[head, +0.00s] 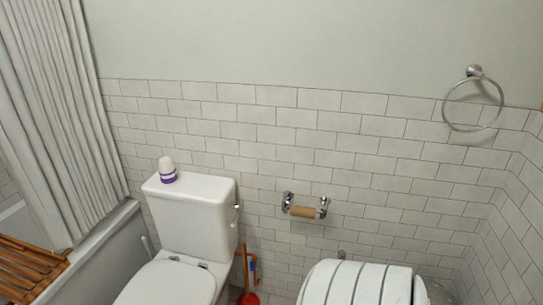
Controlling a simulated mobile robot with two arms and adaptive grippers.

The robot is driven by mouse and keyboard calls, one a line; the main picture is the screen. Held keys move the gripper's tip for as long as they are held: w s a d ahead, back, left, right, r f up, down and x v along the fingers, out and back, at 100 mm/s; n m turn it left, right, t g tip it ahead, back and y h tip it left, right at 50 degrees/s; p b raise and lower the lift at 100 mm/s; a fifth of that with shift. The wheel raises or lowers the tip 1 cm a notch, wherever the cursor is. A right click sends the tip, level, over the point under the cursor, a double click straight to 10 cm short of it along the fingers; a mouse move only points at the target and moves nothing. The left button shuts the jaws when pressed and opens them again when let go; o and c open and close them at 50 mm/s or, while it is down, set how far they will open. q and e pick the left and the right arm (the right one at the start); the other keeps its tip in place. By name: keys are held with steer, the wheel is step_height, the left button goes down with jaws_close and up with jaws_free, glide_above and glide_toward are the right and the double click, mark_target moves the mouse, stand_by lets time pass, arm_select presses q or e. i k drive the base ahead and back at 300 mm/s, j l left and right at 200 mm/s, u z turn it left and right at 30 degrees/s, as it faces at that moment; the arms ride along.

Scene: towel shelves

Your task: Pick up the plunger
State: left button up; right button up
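A plunger (247,297) with a red cup stands in the bottom middle of the head view, on the right side of the toilet. Its thin reddish-brown handle points up, close to the tiled wall, and its cup is cut off by the lower edge of the picture. Neither of my grippers shows in the head view.
The white toilet (192,221) stands left of the plunger, with a white and purple bottle (167,170) on its tank. A small blue and orange item (253,268) is beside the plunger handle. A rounded white thing with dark stripes (360,285) is at the lower right.

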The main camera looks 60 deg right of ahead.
mark_target(248, 296)
steer(key=z, duration=1.8)
